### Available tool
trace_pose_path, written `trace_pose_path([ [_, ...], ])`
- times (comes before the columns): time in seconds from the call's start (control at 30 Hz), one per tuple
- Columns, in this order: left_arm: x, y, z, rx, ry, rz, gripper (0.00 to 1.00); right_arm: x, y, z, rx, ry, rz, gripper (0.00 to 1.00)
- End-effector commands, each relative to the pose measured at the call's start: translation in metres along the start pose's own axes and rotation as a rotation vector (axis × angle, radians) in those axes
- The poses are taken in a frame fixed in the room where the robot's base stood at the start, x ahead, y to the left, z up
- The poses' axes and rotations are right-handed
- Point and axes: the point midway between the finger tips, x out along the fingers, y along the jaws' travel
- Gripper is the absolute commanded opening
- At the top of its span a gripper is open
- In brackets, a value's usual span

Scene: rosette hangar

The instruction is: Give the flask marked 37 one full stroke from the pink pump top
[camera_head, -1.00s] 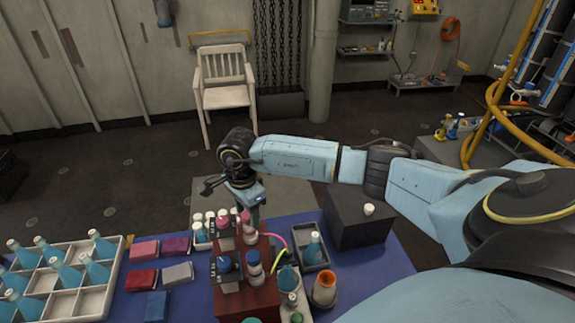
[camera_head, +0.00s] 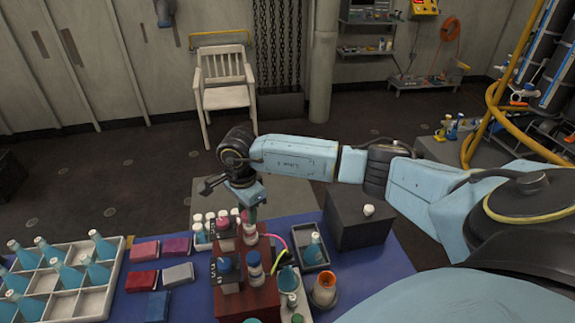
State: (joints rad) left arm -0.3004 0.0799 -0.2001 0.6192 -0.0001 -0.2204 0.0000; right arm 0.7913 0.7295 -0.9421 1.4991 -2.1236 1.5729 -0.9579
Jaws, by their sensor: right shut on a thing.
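My right gripper (camera_head: 247,198) is at the back of the blue-covered table, pointing down, behind a dark red stand (camera_head: 262,296). It is shut on a teal thing (camera_head: 252,213), which looks like a flask and is mostly hidden behind the stand's bottles. No mark on it can be read. A bottle with a pink top (camera_head: 245,215) stands at the back of the stand, just in front of the gripper. A second pink-red top (camera_head: 223,215) is to its left. A blue-topped bottle (camera_head: 254,261) is nearer me. My left gripper is out of view.
A pale divided tray (camera_head: 75,302) with several teal flasks is at the left. Coloured folded cloths (camera_head: 144,251) lie beside it. A dark box (camera_head: 357,232), a small tray with a flask (camera_head: 313,252) and an orange-rimmed cup (camera_head: 324,290) stand right of the stand.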

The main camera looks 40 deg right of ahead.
Motion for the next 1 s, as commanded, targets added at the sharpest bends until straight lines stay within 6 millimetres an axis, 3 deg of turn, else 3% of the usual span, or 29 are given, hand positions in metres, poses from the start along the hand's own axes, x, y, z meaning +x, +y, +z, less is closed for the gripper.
trace_pose_path([
  [1.0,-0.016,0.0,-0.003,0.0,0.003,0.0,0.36,-0.027,-0.001,0.0,0.001,0.001,-0.002,0.15],
])
